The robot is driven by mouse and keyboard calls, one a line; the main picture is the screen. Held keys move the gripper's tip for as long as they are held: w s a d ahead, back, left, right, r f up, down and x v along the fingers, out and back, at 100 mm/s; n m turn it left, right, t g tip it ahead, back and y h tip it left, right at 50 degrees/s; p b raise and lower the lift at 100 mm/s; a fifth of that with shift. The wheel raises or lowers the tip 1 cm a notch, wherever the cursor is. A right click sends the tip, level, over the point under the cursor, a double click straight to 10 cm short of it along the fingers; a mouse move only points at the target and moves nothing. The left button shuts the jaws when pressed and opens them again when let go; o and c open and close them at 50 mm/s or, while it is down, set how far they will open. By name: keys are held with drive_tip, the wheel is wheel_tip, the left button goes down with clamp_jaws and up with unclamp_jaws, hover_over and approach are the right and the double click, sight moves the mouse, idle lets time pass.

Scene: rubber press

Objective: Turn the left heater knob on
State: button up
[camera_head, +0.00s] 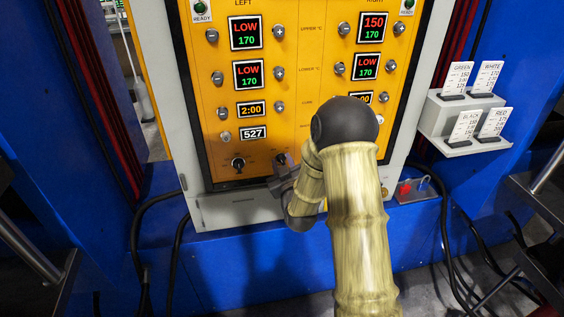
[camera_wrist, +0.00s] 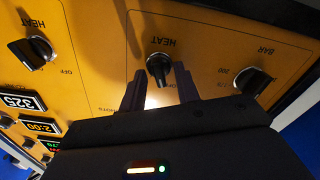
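The left heater knob, a dark knob labelled HEAT (camera_wrist: 159,66), sits on the yellow panel in the middle of the wrist view, which is upside down. My gripper (camera_wrist: 161,76) is open, with one finger on each side of this knob and gaps visible between. Whether either finger touches it cannot be told. In the head view my gripper (camera_head: 284,160) is at the panel's lower part, and it and my arm hide most of this knob. The knob's exact setting is not readable. The left displays (camera_head: 246,33) read LOW over 170.
A dark BAR knob (camera_head: 238,163) is just left of my gripper. Another HEAT knob (camera_wrist: 34,51) shows at left in the wrist view. A white card holder (camera_head: 463,115) is to the right of the press. A red button box (camera_head: 413,189) sits low at right.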

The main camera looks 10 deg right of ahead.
drive_tip(key=c, duration=0.6)
drive_tip(key=shift+c, duration=0.2)
drive_tip(key=shift+f+m+b, duration=0.1)
drive_tip(key=shift+m+b, duration=0.2)
drive_tip(key=shift+b, duration=0.05)
drive_tip(key=m+b, duration=0.3)
drive_tip(key=m, duration=0.1)
drive_tip(key=shift+d+f+b, duration=0.1)
drive_tip(key=shift+d+b, duration=0.05)
drive_tip(key=shift+b, duration=0.15)
drive_tip(key=m+b, duration=0.2)
drive_tip(key=m, duration=0.2)
drive_tip(key=shift+b, duration=0.3)
drive_tip(key=shift+r+m, duration=0.2)
drive_tip(key=shift+m, duration=0.1)
drive_tip(key=o, duration=0.6)
drive_tip(key=shift+o, duration=0.2)
